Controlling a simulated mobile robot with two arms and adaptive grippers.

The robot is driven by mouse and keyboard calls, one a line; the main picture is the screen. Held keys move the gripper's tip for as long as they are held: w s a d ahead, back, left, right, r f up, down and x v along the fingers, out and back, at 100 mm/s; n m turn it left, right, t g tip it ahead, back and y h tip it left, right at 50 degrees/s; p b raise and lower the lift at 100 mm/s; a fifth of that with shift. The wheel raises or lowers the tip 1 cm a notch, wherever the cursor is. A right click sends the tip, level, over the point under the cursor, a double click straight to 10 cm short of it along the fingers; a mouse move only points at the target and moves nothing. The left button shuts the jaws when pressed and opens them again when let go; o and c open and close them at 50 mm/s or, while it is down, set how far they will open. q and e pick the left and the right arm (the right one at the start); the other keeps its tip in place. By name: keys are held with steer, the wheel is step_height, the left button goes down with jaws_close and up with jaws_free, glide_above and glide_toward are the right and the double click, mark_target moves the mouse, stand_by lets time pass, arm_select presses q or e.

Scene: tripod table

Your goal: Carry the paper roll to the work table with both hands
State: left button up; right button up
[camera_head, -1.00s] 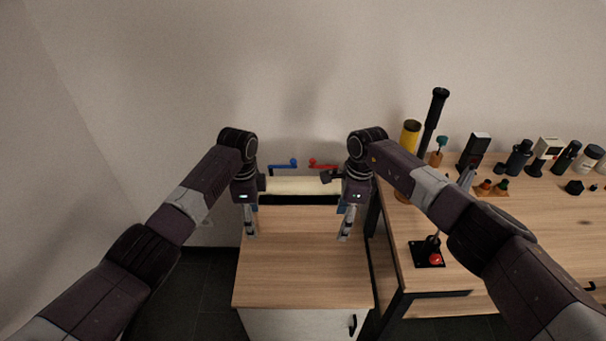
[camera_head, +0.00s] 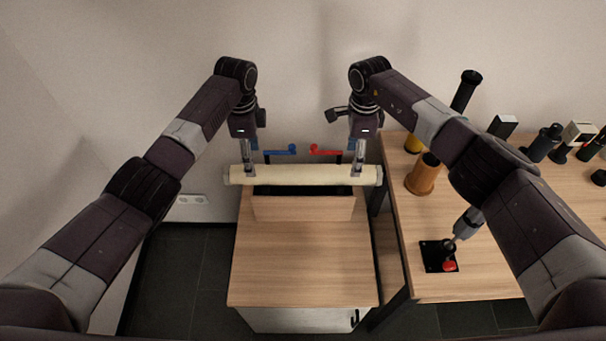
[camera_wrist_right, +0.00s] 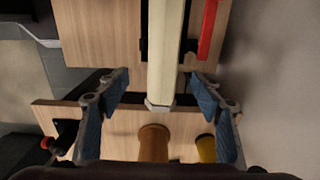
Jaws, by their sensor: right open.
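The paper roll (camera_head: 305,174) is a long cream cylinder lying crosswise above the back of a small wooden cabinet (camera_head: 300,265). My left gripper (camera_head: 248,171) is at the roll's left part; I cannot tell if it is open or shut. My right gripper (camera_head: 357,170) is at the roll's right part. In the right wrist view, the roll (camera_wrist_right: 165,45) runs between the spread blue-padded fingers of the right gripper (camera_wrist_right: 158,77), with a gap on each side. The wooden work table (camera_head: 495,260) stands at the right.
A blue crank handle (camera_head: 282,151) and a red one (camera_head: 325,149) are behind the roll. The work table holds an orange cylinder (camera_head: 424,176), a joystick with a red button (camera_head: 449,266) and several dark devices. A wall socket (camera_head: 192,200) is at the left.

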mark_target(234, 175)
arm_select(q)
steer(key=f, duration=0.8)
steer(key=shift+w+f, duration=0.1)
steer(key=shift+w, duration=0.25)
arm_select(e)
steer(key=f, duration=0.8)
steer(key=shift+w+f, duration=0.1)
steer(key=shift+w, duration=0.25)
arm_select(q)
steer(key=shift+c, duration=1)
arm_select(e)
steer(key=shift+c, duration=1)
arm_select(q)
jaws_close()
arm_select(e)
jaws_close()
